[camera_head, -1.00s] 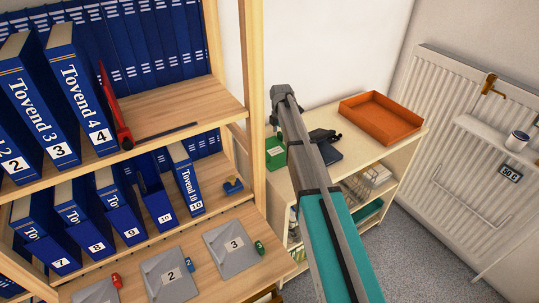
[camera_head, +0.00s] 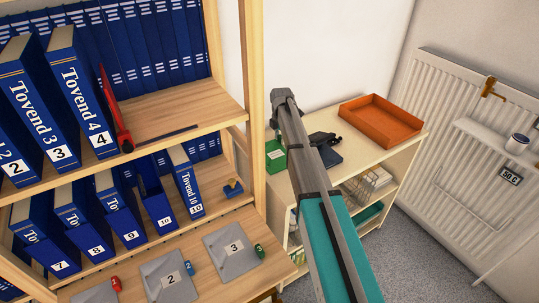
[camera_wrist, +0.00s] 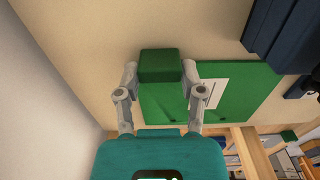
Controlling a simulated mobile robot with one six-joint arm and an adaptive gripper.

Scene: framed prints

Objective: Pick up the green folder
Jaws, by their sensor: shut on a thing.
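The green folder (camera_head: 275,161) stands at the left end of the low cabinet in the head view, a white label on its face, partly behind my arm. In the wrist view the green folder (camera_wrist: 238,92) shows its broad face with the white label and a darker green block-like end. My gripper (camera_wrist: 160,72) has one finger on each side of that end and is shut on it. Whether the folder still touches the cabinet top I cannot tell.
The low cabinet (camera_head: 362,162) carries an orange tray (camera_head: 381,120) and dark items beside my arm. A wooden shelf (camera_head: 188,100) with blue binders (camera_head: 80,92) stands close on the left. A white radiator (camera_head: 440,130) is on the right wall, with grey floor before it.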

